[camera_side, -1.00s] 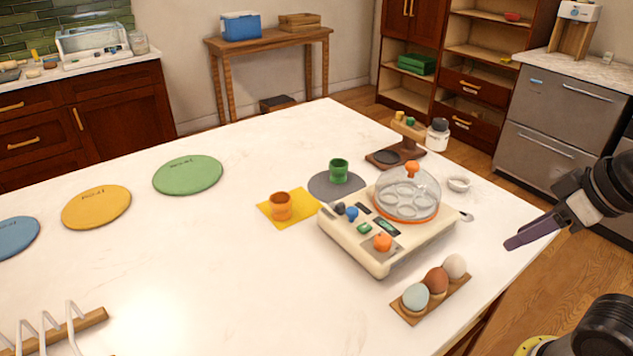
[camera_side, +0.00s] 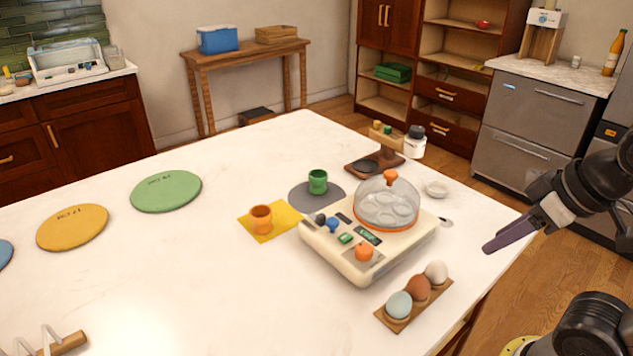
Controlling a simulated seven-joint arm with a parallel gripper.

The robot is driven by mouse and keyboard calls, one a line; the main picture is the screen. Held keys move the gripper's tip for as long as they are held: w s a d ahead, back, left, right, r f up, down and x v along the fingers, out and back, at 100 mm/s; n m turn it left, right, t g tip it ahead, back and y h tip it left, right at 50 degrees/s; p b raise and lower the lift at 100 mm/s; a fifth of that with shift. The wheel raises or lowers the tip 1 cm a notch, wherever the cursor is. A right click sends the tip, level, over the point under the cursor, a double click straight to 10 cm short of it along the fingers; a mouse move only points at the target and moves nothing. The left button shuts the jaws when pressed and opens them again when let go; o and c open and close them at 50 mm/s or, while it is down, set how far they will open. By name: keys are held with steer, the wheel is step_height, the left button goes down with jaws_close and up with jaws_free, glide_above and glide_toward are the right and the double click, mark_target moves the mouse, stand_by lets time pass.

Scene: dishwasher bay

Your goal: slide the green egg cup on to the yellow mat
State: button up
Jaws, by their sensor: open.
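The green egg cup (camera_side: 318,181) stands upright on a round grey mat (camera_side: 304,197), behind the egg cooker. The square yellow mat (camera_side: 285,218) lies just to the left and nearer. An orange egg cup (camera_side: 261,219) stands upright on the yellow mat's left part. My gripper (camera_side: 490,247) is at the right, past the egg cooker and over the table's right edge, far from the green egg cup. Its jaws are open and empty; from this side the fingers overlap and look like one purple finger.
An egg cooker (camera_side: 340,253) with a clear lid stands right of the mats. Three eggs sit in a wooden holder (camera_side: 393,320) in front. Green (camera_side: 166,191) and yellow (camera_side: 72,227) round mats lie left; the table's middle is clear.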

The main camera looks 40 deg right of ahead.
steer(key=o, duration=0.6)
steer(key=shift+m, duration=0.3)
steer(key=shift+c, duration=0.2)
steer(key=shift+o, duration=1.2)
steer(key=shift+s+f+m, duration=0.1)
steer(key=shift+s+m, duration=0.15)
steer(key=shift+m, duration=0.25)
steer(key=w+r+m, duration=0.9)
steer(key=r, duration=0.5)
steer(key=w+r+m, duration=0.5)
steer(key=w+m, duration=0.1)
steer(key=w, duration=0.8)
steer(key=w+d+f+m+g, duration=0.1)
steer(key=w+f+m+g, duration=0.3)
steer(key=w, duration=1)
steer(key=w+f, duration=0.4)
steer(key=f, duration=0.3)
steer(key=w+f, duration=0.4)
steer(key=f, duration=0.4)
steer(key=shift+d+n, duration=0.35)
steer(key=shift+n, duration=0.05)
